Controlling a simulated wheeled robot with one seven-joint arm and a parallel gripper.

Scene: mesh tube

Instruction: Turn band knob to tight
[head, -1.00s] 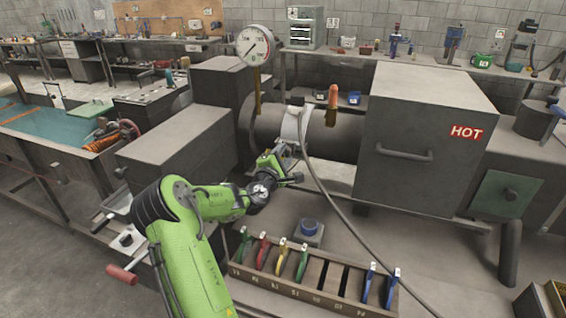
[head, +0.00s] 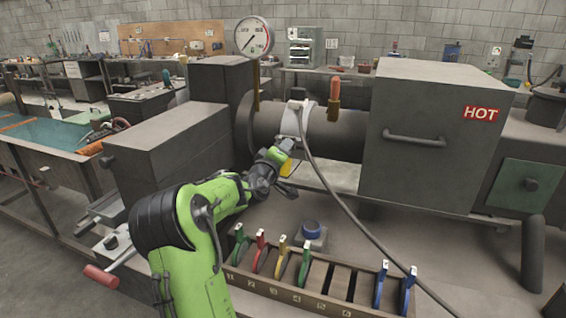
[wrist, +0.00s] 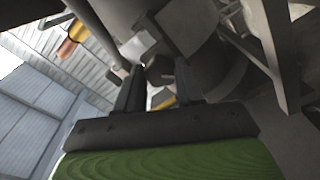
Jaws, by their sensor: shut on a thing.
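The pale band (head: 291,122) wraps around the dark horizontal tube (head: 345,132), with a grey hose running from it. My gripper (head: 287,152) is at the band's lower front, in front of the tube. In the wrist view my gripper's fingers (wrist: 158,78) are close around a small dark grey piece (wrist: 160,68), which I take to be the band knob. My gripper and the dim view hide most of the knob, and I cannot read its setting. A small yellow patch (head: 287,167) shows beside my gripper; I cannot tell what it is.
A dial gauge (head: 253,36) stands above the tube. A grey box marked HOT (head: 430,165) is to the right. A numbered wooden rack (head: 290,290) with coloured pieces and some empty slots lies in front, near a blue button (head: 311,228). An orange-handled lever (head: 334,90) rises behind.

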